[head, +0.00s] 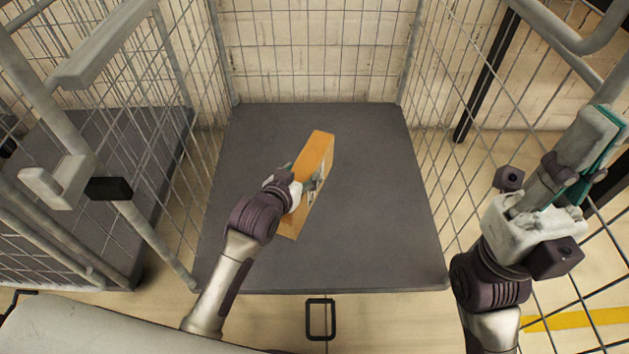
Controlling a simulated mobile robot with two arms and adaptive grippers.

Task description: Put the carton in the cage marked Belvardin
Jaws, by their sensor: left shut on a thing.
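An orange carton (318,154) stands out as a narrow, tilted-looking box in the middle of a wire cage (235,262) with a dark grey floor. My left gripper (312,182) is shut on the carton and reaches in over the cage's front edge. Whether the carton touches the floor I cannot tell. No Belvardin marking shows on this cage in view. My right gripper (592,150) is raised at the right, outside the cage's right mesh wall and away from the carton. Its fingers are seen edge-on, and I cannot tell how far apart they are.
The cage floor around the carton is bare. A second cage (115,205) with a dark floor stands to the left. Mesh walls rise on both sides and at the back. A black latch loop (320,320) sits at the front. A yellow line (575,320) marks the floor at right.

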